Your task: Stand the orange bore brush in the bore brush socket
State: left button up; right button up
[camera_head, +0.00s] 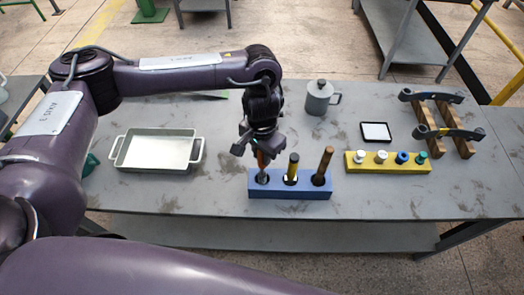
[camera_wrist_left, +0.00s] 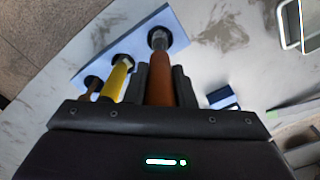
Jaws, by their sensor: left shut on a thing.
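The orange bore brush (camera_wrist_left: 160,85) is between the fingers of my left gripper (camera_head: 260,148), which is shut on its orange handle. In the wrist view its silver lower end (camera_wrist_left: 158,40) meets a dark round hole of the blue block (camera_wrist_left: 95,55). In the head view the brush (camera_head: 262,161) stands about upright at the left hole of the blue block (camera_head: 290,194). How deep it sits cannot be told. A yellow-handled tool (camera_head: 292,168) stands in the middle hole and a brown-handled one (camera_head: 324,165) leans in the right hole. My right gripper is out of view.
A white tray (camera_head: 118,152) lies left of the block. A yellow rack (camera_head: 390,168) with several small pieces stands to the right, with a black-framed panel (camera_head: 376,132) behind it. A grey mug (camera_head: 318,100) stands behind. Wooden stands with dark handles (camera_head: 433,98) are far right.

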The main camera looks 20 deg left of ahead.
pick_arm(q)
jog(key=shift+f, duration=0.65)
jog(key=shift+f+b, duration=0.85)
jog(key=shift+f, duration=0.4)
jog(key=o, duration=1)
jog(key=shift+o, duration=0.2)
jog(key=shift+r, duration=0.1)
notch_tip(320, 180, up, 8)
jog(key=shift+f, duration=0.2)
